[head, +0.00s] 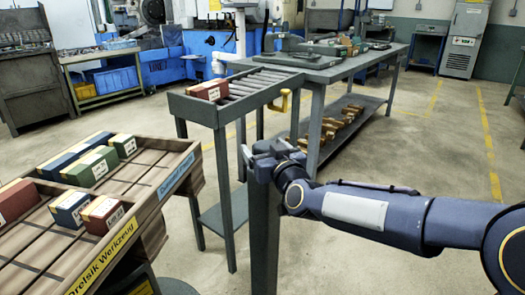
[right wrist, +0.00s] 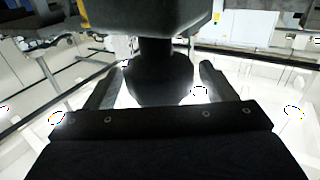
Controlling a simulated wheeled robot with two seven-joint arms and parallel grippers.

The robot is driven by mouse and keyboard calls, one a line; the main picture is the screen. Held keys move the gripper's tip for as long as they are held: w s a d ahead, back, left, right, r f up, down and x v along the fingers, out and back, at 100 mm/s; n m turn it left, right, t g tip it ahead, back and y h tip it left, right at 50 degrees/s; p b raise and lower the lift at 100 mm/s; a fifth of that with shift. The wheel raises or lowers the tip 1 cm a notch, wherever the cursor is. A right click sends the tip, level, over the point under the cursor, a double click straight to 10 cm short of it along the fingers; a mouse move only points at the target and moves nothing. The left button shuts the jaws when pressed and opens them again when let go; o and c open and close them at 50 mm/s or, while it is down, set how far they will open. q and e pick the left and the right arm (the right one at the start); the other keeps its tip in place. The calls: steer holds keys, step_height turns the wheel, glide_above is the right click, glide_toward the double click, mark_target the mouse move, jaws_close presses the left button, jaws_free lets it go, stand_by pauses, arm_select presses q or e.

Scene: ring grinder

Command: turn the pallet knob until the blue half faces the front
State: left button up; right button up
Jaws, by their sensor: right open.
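The pallet (head: 150,163) stands at the left in the head view, with several boxes on it. Its edge facing right carries a yellow label (head: 103,262) on the nearer half and a blue label (head: 176,176) on the farther half. My right gripper (head: 258,158) is open at the top of a dark upright post (head: 265,235), right of the pallet. In the right wrist view, its fingers stand apart on either side of a dark rounded knob-like piece (right wrist: 158,82); I cannot tell whether they touch it. My left gripper is not in view.
A roller table (head: 240,95) with a red box (head: 208,90) stands behind the gripper, with a yellow handle (head: 280,101) on its side. A long workbench (head: 340,70) is behind it. The floor at the right is clear beyond my arm.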

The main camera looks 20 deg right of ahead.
steer(key=shift+w+a, duration=0.1)
steer(key=shift+w, duration=0.9)
steer(key=shift+c, duration=0.4)
